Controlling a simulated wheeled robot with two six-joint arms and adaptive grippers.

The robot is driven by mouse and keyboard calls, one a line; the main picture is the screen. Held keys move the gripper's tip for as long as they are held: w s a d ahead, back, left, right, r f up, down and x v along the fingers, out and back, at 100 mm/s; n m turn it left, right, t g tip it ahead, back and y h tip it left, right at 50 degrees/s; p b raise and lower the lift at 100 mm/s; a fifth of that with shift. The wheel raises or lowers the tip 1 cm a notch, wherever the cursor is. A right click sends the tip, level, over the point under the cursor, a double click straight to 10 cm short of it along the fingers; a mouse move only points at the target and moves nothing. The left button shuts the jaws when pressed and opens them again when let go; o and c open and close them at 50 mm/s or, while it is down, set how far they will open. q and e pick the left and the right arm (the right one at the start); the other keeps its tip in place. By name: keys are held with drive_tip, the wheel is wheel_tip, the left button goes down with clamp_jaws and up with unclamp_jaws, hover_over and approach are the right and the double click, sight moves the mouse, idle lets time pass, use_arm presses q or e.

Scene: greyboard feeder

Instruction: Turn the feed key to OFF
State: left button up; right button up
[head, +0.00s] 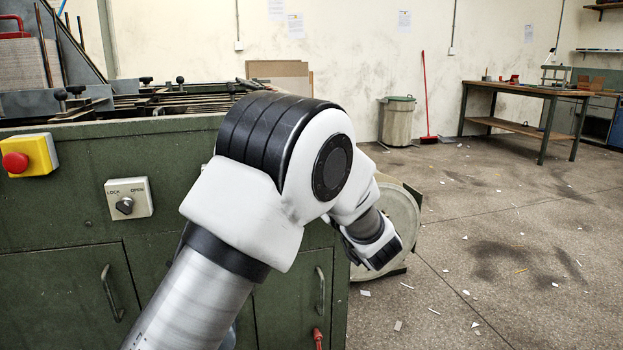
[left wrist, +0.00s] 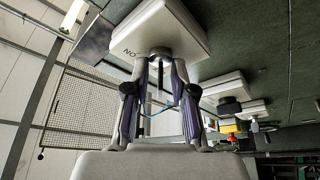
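In the left wrist view a pale switch box (left wrist: 200,33) hangs upside down in the picture, with the letters "ON" showing inverted near its edge. A round metal key switch (left wrist: 160,52) sits on its face. The two fingers of my left gripper (left wrist: 160,68) reach up to it, one on each side, with a gap between them. A thin blue loop (left wrist: 152,110) shows between the fingers; what it hangs from is unclear. In the head view my own left arm hides the left gripper and this box. My right gripper is in neither view.
On the green machine front are a LOCK/OPEN knob box (head: 129,199) and a yellow box with a red button (head: 28,156). Door handles (head: 111,292) stick out below. A round pale disc (head: 398,225) stands at the machine's right end. The floor at right is open, with scattered scraps.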

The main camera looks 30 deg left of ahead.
use_arm(q)
drive_tip(key=shift+o, duration=0.2)
drive_tip(key=shift+d, duration=0.1)
drive_tip(key=v, duration=0.7)
drive_tip(key=shift+d+f, duration=0.1)
drive_tip(key=shift+f, duration=0.05)
